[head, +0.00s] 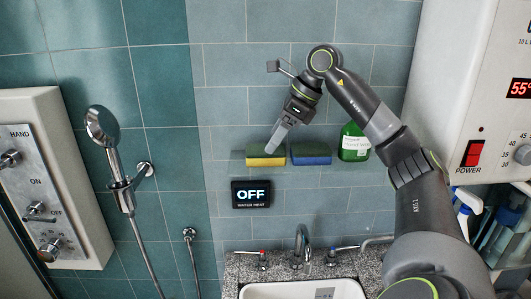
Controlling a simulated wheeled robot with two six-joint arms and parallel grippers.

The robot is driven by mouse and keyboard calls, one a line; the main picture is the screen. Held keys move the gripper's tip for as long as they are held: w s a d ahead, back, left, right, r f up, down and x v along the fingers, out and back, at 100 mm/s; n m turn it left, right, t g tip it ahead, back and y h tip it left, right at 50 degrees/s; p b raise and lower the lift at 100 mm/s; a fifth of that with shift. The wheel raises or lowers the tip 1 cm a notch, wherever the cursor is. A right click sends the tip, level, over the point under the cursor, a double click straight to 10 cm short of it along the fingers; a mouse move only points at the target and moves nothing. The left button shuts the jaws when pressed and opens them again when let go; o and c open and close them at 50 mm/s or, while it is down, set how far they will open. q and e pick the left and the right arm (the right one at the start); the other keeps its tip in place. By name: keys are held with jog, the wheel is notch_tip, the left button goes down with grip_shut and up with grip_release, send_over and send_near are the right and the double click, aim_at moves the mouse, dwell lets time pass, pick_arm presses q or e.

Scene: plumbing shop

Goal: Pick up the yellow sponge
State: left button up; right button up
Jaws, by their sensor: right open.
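The yellow sponge (262,161) has a dark green scrub side on top and rests against the tiled wall, above the sign that reads OFF. My right gripper (275,145) comes down from above, with its fingertips over the right part of the yellow sponge. It is open, and the sponge is not visibly held; I cannot tell whether the fingers touch it. A blue sponge (311,159) sits just right of the yellow one. My left gripper is not in view.
A green bottle (353,144) stands right of the blue sponge. The OFF sign (251,194) is below. A sink (302,290) with a faucet (302,246) is at the bottom. A hand shower (103,128) hangs at left, and a white heater (478,90) is at right.

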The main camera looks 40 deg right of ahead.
aim_at(266, 154)
jog(key=shift+p+x, duration=0.55)
jog(key=shift+x, duration=1.35)
jog(key=shift+d, duration=0.1)
jog(key=c, duration=0.7)
jog(key=shift+c, duration=0.2)
